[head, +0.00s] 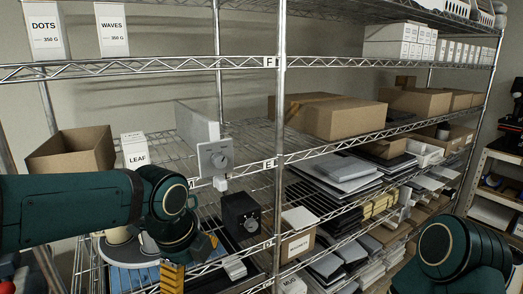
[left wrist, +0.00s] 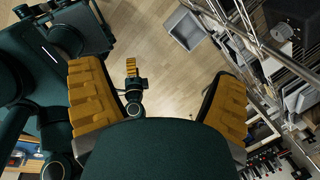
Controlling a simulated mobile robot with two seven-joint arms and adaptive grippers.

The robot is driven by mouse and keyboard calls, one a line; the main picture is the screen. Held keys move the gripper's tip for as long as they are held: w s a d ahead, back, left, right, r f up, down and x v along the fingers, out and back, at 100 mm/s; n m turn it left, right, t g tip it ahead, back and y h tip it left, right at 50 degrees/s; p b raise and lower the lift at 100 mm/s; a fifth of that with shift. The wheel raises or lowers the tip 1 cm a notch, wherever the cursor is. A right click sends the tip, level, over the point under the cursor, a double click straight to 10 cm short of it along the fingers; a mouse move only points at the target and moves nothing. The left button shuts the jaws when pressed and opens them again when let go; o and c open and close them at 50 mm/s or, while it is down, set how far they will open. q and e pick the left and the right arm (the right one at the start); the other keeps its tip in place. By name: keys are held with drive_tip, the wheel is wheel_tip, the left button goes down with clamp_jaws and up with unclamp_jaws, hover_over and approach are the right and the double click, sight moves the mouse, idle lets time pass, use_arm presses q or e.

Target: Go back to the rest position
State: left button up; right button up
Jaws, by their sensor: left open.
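My left arm reaches in from the left in the head view, in front of the wire shelf. Its gripper (head: 172,277) points down at the lower edge, with only part of its yellow fingers showing. In the left wrist view my left gripper (left wrist: 155,75) is open, its two yellow-padded fingers wide apart with nothing between them. My right arm shows at the lower right of the head view, its gripper out of that frame. A small dark gripper with a yellow finger (left wrist: 131,68) shows over the floor in the left wrist view, seemingly my right one; its opening is unclear.
The wire shelf (head: 279,62) fills the head view. It holds a LEAF box (head: 135,152), an open carton (head: 75,150), a grey dial device (head: 217,158), a black knobbed box (head: 241,214) and pale cups (head: 119,236) partly behind my arm.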

use_arm(q)
drive_tip(key=d+f+n+g+h, duration=0.1)
drive_tip(key=d+f+n+h, duration=0.25)
drive_tip(key=f+n, duration=1.35)
drive_tip(key=s+f+n, duration=0.3)
drive_tip(key=s+f, duration=0.1)
drive_tip(key=f, duration=0.7)
drive_tip(key=s+f+n, duration=0.4)
drive_tip(key=s+f, duration=0.1)
drive_tip(key=f, duration=0.6)
drive_tip(key=shift+a+f+n+y+b, duration=0.15)
drive_tip(key=shift+a+n+y+b, duration=0.15)
drive_tip(key=shift+a+y+b, duration=0.15)
